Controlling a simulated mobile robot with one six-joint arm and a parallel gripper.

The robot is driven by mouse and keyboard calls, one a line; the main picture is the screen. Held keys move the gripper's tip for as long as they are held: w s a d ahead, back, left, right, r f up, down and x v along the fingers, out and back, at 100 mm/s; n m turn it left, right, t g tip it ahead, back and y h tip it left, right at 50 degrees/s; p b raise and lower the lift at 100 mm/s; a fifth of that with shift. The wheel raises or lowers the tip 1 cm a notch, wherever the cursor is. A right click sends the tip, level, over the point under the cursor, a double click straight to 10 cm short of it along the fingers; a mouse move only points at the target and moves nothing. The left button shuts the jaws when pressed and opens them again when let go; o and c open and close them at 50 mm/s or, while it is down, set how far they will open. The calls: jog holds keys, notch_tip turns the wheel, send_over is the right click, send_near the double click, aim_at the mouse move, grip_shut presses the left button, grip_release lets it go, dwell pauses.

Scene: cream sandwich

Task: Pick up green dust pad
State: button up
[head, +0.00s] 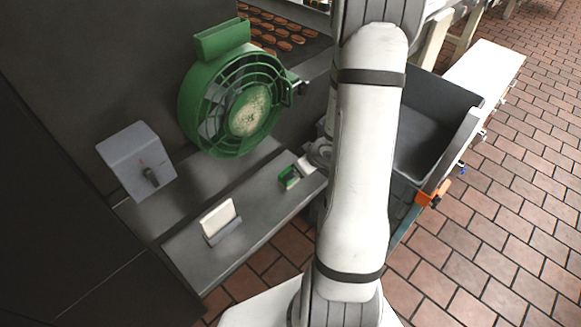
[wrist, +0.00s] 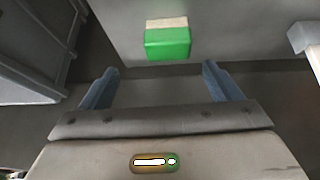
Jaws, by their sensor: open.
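The green dust pad (head: 288,178) is a small green block with a pale upper strip. It lies on the grey metal ledge (head: 262,196), left of my arm in the head view. In the wrist view the pad (wrist: 167,43) is just beyond the fingertips, roughly centred between them. My gripper (wrist: 160,69) is open, with its two blue-grey fingers apart and nothing between them. In the head view my gripper is close beside the pad and partly hidden by my arm.
A white block in a grey holder (head: 219,219) stands on the same ledge. A green round fan (head: 233,105) and a grey control box with a knob (head: 137,160) are behind it. A dark grey bin (head: 430,125) stands right of my arm.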

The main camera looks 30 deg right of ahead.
aim_at(283, 182)
jog(key=x, duration=0.2)
jog(key=b+x, duration=0.1)
jog(key=x, duration=0.2)
jog(key=a+b+x, duration=0.1)
jog(key=x, duration=0.2)
jog(key=shift+c, duration=0.4)
jog(key=c, duration=1)
jog(key=shift+r, duration=0.1)
